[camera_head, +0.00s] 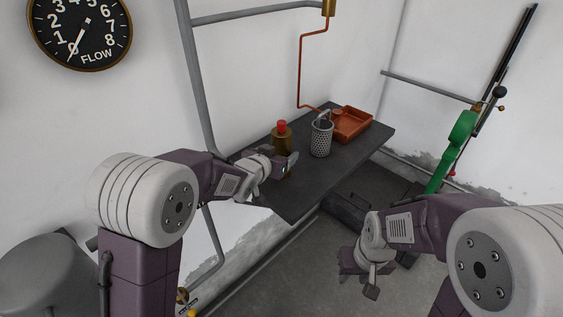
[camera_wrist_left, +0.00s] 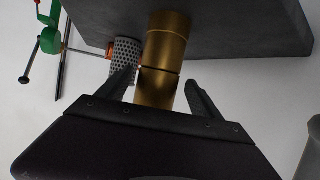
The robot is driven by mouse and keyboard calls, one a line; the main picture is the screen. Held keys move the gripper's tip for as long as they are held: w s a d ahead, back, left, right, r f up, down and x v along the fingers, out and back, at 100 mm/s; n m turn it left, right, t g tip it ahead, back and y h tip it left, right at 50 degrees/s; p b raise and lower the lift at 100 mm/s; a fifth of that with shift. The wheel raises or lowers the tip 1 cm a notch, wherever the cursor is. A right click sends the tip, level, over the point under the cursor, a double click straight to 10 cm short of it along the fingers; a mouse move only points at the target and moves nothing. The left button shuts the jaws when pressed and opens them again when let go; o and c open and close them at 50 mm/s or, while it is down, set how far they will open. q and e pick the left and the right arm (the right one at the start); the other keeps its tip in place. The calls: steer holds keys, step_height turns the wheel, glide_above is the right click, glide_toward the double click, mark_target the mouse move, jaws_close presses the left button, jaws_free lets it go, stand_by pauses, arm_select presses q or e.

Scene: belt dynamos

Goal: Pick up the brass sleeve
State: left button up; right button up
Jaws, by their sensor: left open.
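The brass sleeve (camera_head: 281,136) stands upright near the left part of the dark bench, with a red piece showing at its top. In the left wrist view the brass sleeve (camera_wrist_left: 165,45) is a shiny cylinder with a thin dark seam around it. My left gripper (camera_head: 284,164) is at the sleeve's lower part. In the left wrist view its open fingers (camera_wrist_left: 161,88) lie on either side of the sleeve, with gaps visible at both sides. My right gripper (camera_head: 362,276) hangs low over the floor, away from the bench; its finger opening is unclear.
A perforated metal cup (camera_head: 321,139) stands close to the right of the sleeve. An orange tray (camera_head: 351,124) lies behind it on the bench (camera_head: 300,200). A green lever (camera_head: 452,150) is at the right wall. The front of the bench is bare.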

mark_target(287, 138)
arm_select(q)
steer(key=x, duration=0.4)
steer(key=shift+w+d, duration=0.25)
steer(key=shift+w, duration=0.05)
steer(key=shift+s, duration=0.1)
steer(key=shift+c, duration=0.5)
jaws_close()
steer(key=shift+r, duration=0.1)
steer(key=shift+r+p, duration=0.55)
steer(key=shift+r, duration=1.45)
steer(key=shift+d+r, duration=0.15)
steer(key=shift+d, duration=0.05)
steer(key=s+d+r+p, duration=0.5)
steer(key=s+d+r, duration=0.1)
steer(key=d, duration=0.3)
steer(key=shift+d+r, duration=0.25)
steer(key=shift+r, duration=0.1)
